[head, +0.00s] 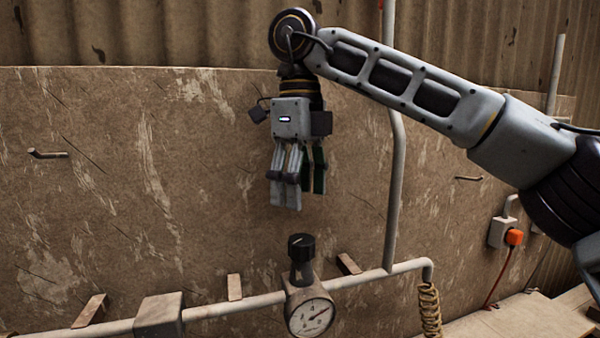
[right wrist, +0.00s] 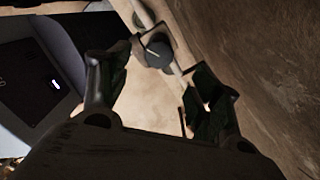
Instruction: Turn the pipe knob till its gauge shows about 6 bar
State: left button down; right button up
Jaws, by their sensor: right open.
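The black pipe knob (head: 301,247) stands upright on a valve body on the pipe along the wall. The round gauge (head: 310,317) sits just below it with a white face. Its dark needle points to the upper right; the numbers are too small to read. My right gripper (head: 298,200) points down above the knob, open and empty, with a clear gap between its fingertips and the knob. In the right wrist view the knob (right wrist: 158,54) with a pale line on top shows beyond and between the open fingers (right wrist: 163,98). My left gripper is not in view.
The horizontal pipe (head: 365,278) runs along the worn wall board, with a grey box (head: 160,317) on it. A vertical pipe (head: 397,190) rises right of my gripper. An orange plug (head: 514,237) sits in a socket farther right.

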jog(key=shift+r, duration=1.2)
